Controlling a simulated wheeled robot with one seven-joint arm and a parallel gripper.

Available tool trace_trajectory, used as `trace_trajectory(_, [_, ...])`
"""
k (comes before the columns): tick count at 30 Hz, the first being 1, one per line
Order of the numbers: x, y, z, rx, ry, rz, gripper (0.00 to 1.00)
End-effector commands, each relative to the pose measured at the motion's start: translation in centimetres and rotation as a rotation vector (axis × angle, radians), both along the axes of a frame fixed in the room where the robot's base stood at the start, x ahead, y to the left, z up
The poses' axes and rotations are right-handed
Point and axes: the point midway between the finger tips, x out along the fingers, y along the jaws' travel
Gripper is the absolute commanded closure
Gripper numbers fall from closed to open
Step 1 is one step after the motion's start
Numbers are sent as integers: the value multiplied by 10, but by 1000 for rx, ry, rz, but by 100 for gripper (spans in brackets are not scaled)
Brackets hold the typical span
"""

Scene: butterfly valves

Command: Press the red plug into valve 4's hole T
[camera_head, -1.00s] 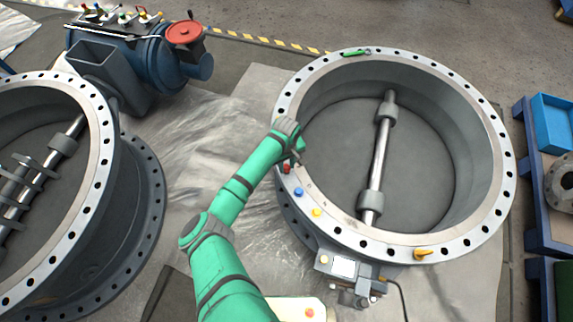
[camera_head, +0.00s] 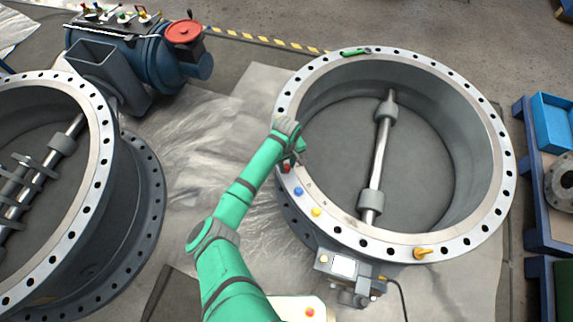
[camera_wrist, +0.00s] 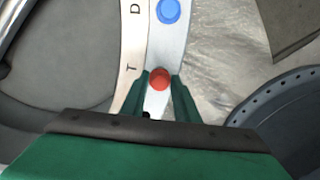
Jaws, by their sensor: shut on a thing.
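The red plug (camera_wrist: 159,78) sits at the flange ring beside the printed letter T in the wrist view. My gripper (camera_wrist: 160,85) is shut on it, with one green finger on each side. In the head view the red plug (camera_head: 286,168) shows at the left part of the ring, just below my gripper (camera_head: 291,154). The valve's pale flange (camera_head: 507,135) has many dark holes. My fingers and the plug hide the hole under it, so I cannot tell how deep the plug sits.
A blue plug (camera_wrist: 168,11) stands in the ring beside the letter D; it also shows in the head view (camera_head: 298,192). A yellow plug (camera_head: 317,212) follows along the ring. A green tool (camera_head: 355,52) lies on the far rim. Another valve (camera_head: 100,150) stands at left.

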Motion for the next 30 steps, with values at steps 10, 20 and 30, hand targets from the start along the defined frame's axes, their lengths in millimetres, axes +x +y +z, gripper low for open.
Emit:
trace_trajectory(10, [0,0,-2,0,1,0,94])
trace_trajectory(20, [0,0,-9,0,0,1,94])
trace_trajectory(30, [-1,0,-14,0,1,0,94])
